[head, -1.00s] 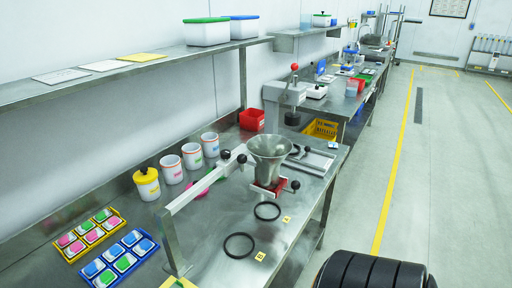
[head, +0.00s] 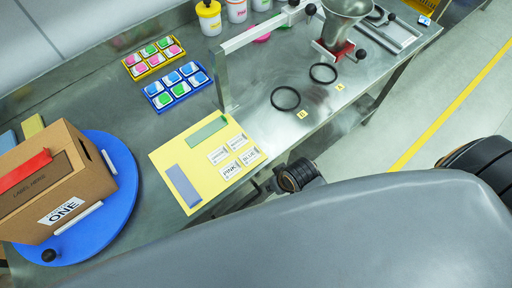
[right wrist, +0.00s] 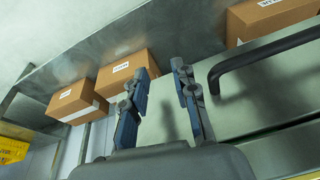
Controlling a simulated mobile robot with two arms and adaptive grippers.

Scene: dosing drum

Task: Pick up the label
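Several white labels lie in a small grid on the yellow sheet (head: 172,158) at the table's front edge in the head view. The front pair reads PINK (head: 230,172) and BLUE (head: 249,156); the print on the back pair (head: 218,155) (head: 237,141) is too small to read surely. My right gripper (right wrist: 166,68) shows in the right wrist view with its two fingers apart and nothing between them. It is away from the labels, facing cardboard boxes and a dark handle. My left gripper is not in view.
A cardboard box (head: 87,188) marked "LABEL HERE" stands on a blue turntable (head: 122,205) at left. Yellow (head: 128,67) and blue (head: 152,93) card trays lie behind the sheet. A metal arm and funnel (head: 345,12) stand right, near black rings (head: 285,98). My grey body fills the foreground.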

